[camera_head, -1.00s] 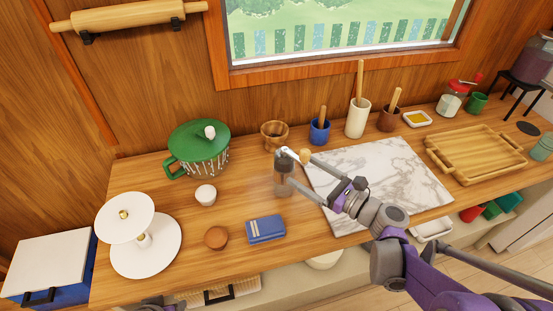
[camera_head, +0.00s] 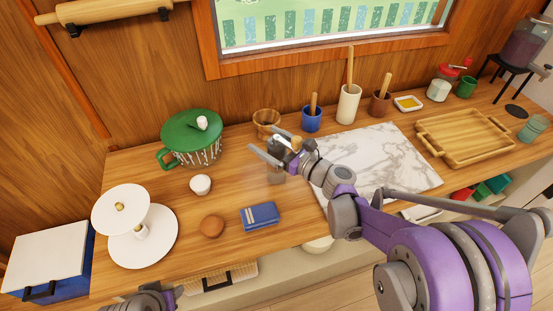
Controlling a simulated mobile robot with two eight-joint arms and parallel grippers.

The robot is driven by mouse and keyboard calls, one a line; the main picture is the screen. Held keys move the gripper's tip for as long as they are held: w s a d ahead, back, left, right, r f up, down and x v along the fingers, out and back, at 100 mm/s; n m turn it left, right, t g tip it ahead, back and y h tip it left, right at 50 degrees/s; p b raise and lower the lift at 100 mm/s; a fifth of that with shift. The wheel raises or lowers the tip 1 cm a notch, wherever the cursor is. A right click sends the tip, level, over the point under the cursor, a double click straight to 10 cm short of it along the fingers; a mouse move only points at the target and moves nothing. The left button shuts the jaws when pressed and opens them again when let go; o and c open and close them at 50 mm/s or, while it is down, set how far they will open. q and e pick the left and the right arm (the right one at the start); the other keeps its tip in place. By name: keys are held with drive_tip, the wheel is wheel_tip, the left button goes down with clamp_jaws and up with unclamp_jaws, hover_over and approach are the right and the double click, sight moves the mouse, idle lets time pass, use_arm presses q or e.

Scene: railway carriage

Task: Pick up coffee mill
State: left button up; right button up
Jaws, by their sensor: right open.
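The coffee mill (camera_head: 276,173) stands on the wooden counter, left of the marble board. It has a see-through brownish body, a metal top and a crank with a wooden knob, partly hidden by my right gripper. My right gripper (camera_head: 271,146) is open, with its fingers spread at the mill's top. I cannot tell whether the fingers touch it. Part of my left arm's end (camera_head: 150,300) shows at the bottom edge; its finger state is unclear.
A wooden mortar (camera_head: 266,122) and blue cup (camera_head: 312,122) stand behind the mill. A green-lidded pot (camera_head: 190,130) and white bowl (camera_head: 200,184) are left. The marble board (camera_head: 385,165) is right, bare where visible.

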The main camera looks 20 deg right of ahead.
drive_tip(key=shift+c, duration=1)
clamp_jaws()
